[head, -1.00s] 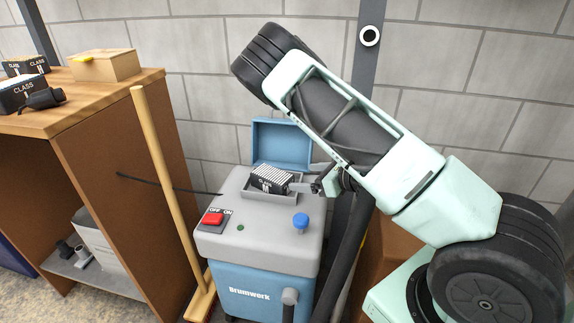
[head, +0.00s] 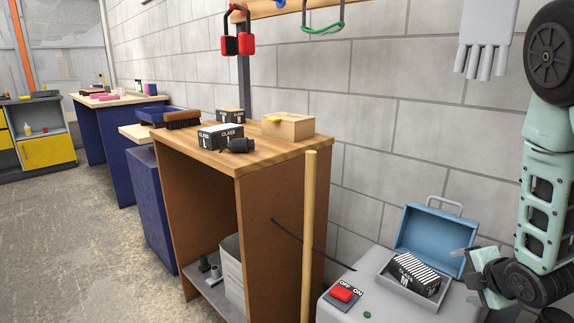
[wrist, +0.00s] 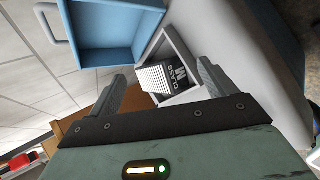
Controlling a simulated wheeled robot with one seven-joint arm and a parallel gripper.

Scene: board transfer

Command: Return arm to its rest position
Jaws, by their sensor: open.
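My gripper (head: 468,266) is at the right of the head view, above the grey-topped machine and beside its open tray. In the wrist view my gripper (wrist: 160,92) is open, its two fingers apart with nothing held between them. A black-and-white block marked CLASS M (head: 415,275) sits in the grey tray (head: 400,290) on the machine. The block (wrist: 168,76) also shows in the wrist view, beyond the fingertips. My arm rises along the right edge of the head view, bent upward from the wrist.
A red OFF/ON switch (head: 342,294) is on the machine top. A wooden broom handle (head: 309,230) stands upright between machine and wooden bench (head: 255,160). CLASS boxes (head: 218,137) and a cardboard box (head: 289,126) are on the bench.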

